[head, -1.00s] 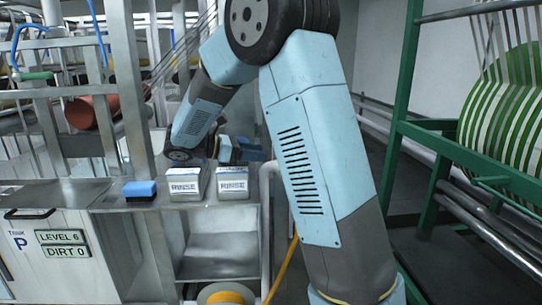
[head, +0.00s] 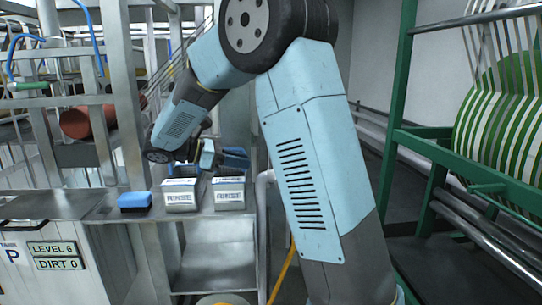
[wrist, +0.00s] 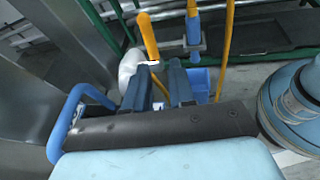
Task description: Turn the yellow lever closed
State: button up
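A yellow lever (wrist: 148,38) stands just beyond my fingertips in the wrist view, slanting up and left, with a whitish part at its lower end. My gripper (wrist: 160,72) points toward it with its two dark fingers apart and a gap between them. The lever appears beyond the fingers, not between them; I cannot tell whether it touches one. In the head view my gripper (head: 236,158) shows partly behind my forearm, above the rinse boxes. The lever is not discernible in the head view.
Two boxes marked rinse (head: 180,195) (head: 229,194) and a blue sponge (head: 135,202) stand on a metal ledge. A yellow hose (head: 282,275) hangs below. A green frame with striped webbing (head: 500,130) is at the right. A blue container (wrist: 200,80) lies beyond my fingers.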

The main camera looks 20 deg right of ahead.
jog(key=s+d+m+y, duration=0.1)
jog(key=s+d+y, duration=0.1)
jog(key=s, duration=0.1)
jog(key=s+d+m+y, duration=0.2)
jog(key=s, duration=0.2)
jog(key=s+d+r+m+y, duration=0.1)
jog(key=s+d+m+y, duration=0.1)
jog(key=s, duration=0.2)
jog(key=shift+s+r, duration=0.1)
jog(key=shift+s, duration=0.1)
grip_shut()
jog(key=s+m+t+y, duration=0.5)
jog(key=s+m+y, duration=0.35)
jog(key=s, duration=0.35)
jog(key=w+d+r+m+t+y, duration=0.1)
jog(key=w+d+r+y, duration=0.25)
jog(key=w+d, duration=0.6)
jog(key=w+d+r+m+t+y, duration=0.15)
jog(key=w+d+r, duration=0.25)
jog(key=w+d, duration=0.6)
jog(key=w+a+f, duration=0.3)
jog(key=a+f, duration=0.4)
jog(key=f, duration=0.1)
jog(key=shift+n+g, duration=0.3)
jog(key=shift+g, duration=0.05)
